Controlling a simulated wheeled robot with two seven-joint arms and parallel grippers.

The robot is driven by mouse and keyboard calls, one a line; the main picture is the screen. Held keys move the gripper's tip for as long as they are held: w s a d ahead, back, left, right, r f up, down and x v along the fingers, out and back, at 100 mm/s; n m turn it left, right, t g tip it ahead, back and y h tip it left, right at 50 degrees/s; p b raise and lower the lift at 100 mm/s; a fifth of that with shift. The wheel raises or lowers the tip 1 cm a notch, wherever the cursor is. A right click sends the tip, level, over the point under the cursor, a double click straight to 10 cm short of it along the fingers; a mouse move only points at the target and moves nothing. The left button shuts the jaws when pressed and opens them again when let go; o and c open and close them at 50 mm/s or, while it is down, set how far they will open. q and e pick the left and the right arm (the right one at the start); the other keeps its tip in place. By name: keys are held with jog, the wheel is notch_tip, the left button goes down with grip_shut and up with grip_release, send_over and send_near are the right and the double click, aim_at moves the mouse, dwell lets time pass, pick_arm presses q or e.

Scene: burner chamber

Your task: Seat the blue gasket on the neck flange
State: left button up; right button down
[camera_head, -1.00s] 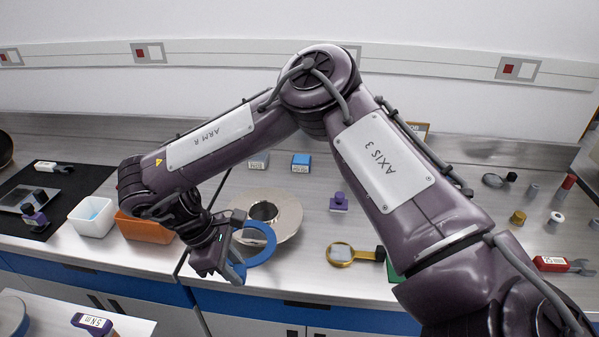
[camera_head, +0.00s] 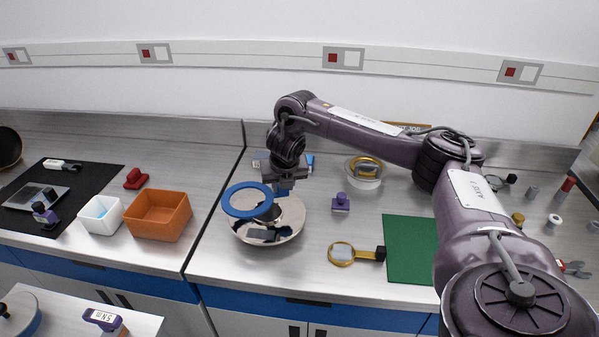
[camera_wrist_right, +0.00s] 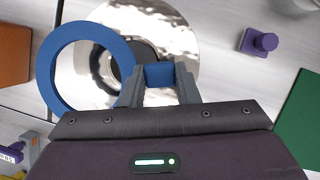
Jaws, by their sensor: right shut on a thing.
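The blue gasket (camera_head: 228,204) is a flat ring. My right gripper (camera_head: 283,190) is shut on its blue tab, which shows between the fingers in the wrist view (camera_wrist_right: 160,75). The ring (camera_wrist_right: 47,75) extends to the left of the fingers there. The neck flange (camera_head: 285,228) is a shiny round metal disc on the bench; it also shows in the wrist view (camera_wrist_right: 180,35). The gasket appears above the flange's left part, off-centre from the dark neck opening (camera_wrist_right: 122,62). The height gap is hard to judge. My left gripper is not in view.
An orange bin (camera_head: 158,216) and a white bin (camera_head: 101,215) stand left of the flange. A purple knobbed piece (camera_head: 341,202), a magnifier (camera_head: 342,254) and a green mat (camera_head: 410,250) lie to the right. A gold-ringed round part (camera_head: 364,171) sits behind.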

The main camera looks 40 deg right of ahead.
jog(key=d, duration=0.1)
jog(key=d+n, duration=0.1)
jog(key=d, duration=0.1)
jog(key=d+r+n, duration=0.1)
jog(key=d, duration=0.1)
jog(key=shift+s+d+y, duration=0.2)
jog(key=shift+d+y, duration=0.05)
jog(key=shift+y, duration=0.15)
jog(key=shift+d+f+t, duration=0.1)
jog(key=shift+f+t, duration=0.05)
jog(key=shift+t, duration=0.15)
jog(key=shift+f+b, duration=0.6)
jog(key=shift+f, duration=0.3)
jog(key=shift+w+f+b, duration=0.1)
jog(key=shift+f+b, duration=1)
jog(key=shift+f, duration=0.8)
jog(key=shift+p, duration=0.3)
jog(key=shift+f, duration=0.15)
